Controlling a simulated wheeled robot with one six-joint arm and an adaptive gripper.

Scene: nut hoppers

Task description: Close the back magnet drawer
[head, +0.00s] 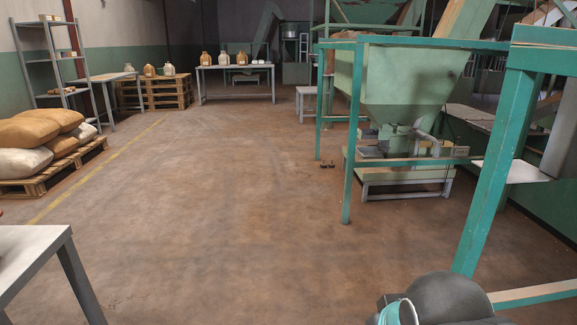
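A pale green hopper (405,85) hangs in a teal steel frame (356,130) at the right of the head view. Under its outlet is a small metal assembly (396,140) with boxy grey parts sticking out at the sides. I cannot tell for certain which part is the back magnet drawer, or whether it is open. A dark rounded part of my arm (448,298) with a teal-ringed piece shows at the bottom right edge. My gripper's fingers are not in view.
A wide stretch of brown floor (220,190) is free in the middle. A table (30,250) stands at the near left, with a pallet of sacks (38,130) behind it. A teal post (490,170) stands close at the right. A table with jars (235,68) is at the back.

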